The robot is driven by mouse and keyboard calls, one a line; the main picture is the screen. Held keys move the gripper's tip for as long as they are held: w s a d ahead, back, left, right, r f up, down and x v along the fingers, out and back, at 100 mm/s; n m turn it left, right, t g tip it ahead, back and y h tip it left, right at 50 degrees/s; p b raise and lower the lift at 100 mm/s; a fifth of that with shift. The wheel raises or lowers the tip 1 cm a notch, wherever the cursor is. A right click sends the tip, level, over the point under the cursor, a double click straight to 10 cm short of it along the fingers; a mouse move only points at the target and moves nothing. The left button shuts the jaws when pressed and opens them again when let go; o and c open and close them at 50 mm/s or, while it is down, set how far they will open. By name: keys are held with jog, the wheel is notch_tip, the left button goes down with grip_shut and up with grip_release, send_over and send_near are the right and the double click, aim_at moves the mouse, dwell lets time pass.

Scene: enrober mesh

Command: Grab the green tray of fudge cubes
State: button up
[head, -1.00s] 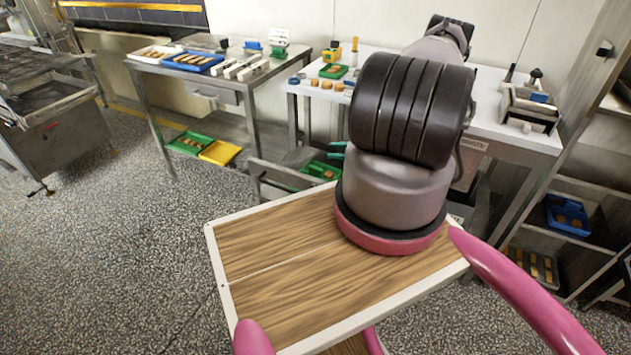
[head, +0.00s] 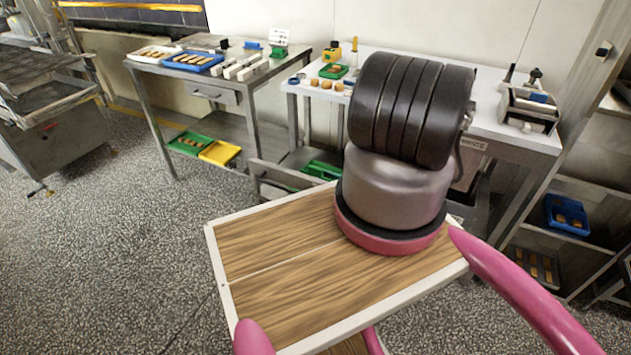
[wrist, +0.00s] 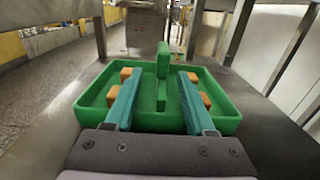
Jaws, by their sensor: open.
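The green tray (wrist: 226,124) fills the middle of the wrist view, resting on a grey metal shelf. Brown fudge cubes (wrist: 204,99) lie inside it on both sides, partly hidden by the fingers. A green upright grip (wrist: 163,62) rises from the tray's middle. My gripper (wrist: 160,74) is open, its teal fingers over the tray, one on each side of the grip; I cannot tell whether they touch it. In the head view the tray (head: 322,169) shows under the white-topped table, partly hidden by my arm, and my fingers are hidden.
The white-topped table (head: 398,67) stands above that shelf, with its legs close by. Another green tray (head: 188,144) and a yellow tray (head: 220,152) lie under the left table. A blue tray (head: 567,215) sits on the right rack. The speckled floor at left is clear.

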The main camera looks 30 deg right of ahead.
aim_at(309, 171)
jog(key=x, duration=0.4)
jog(key=shift+w+a, duration=0.1)
jog(key=shift+w, duration=0.25)
grip_shut()
dwell(1.0)
